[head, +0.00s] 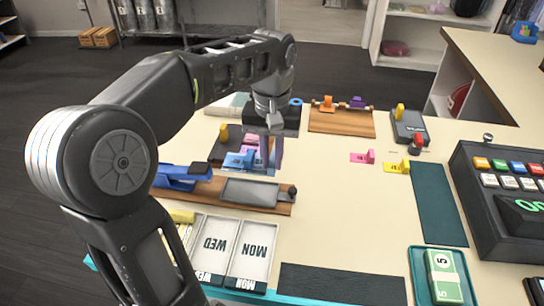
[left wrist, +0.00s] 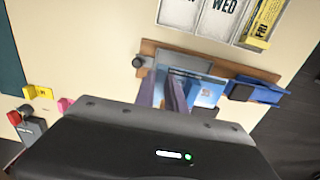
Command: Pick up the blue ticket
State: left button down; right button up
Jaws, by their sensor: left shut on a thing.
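My left gripper (head: 265,158) reaches down over the dark tray at the middle left of the counter. Its two purple-grey fingers also show in the left wrist view (left wrist: 164,97). They are closed on the blue ticket (head: 246,151), which lies low at the tray, partly hidden by the fingers. Light blue also shows beside the fingers in the left wrist view (left wrist: 206,92). I cannot tell whether the ticket is clear of the tray. A pink ticket (head: 358,157) and a yellow ticket (head: 397,167) stand apart on the counter to the right. My right gripper is not in view.
A blue stapler (head: 183,174) and a wooden board with a grey plate (head: 250,192) lie in front of the gripper. Day-labelled trays (head: 252,250) are nearer. A wooden stand (head: 340,122) is behind. A cash register (head: 505,205) is at right.

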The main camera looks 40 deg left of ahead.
pick_arm(q)
jog(key=shift+r, duration=0.1)
jog(key=shift+r+p, duration=2.2)
jog(key=shift+r, duration=0.25)
jog(key=shift+f, duration=0.1)
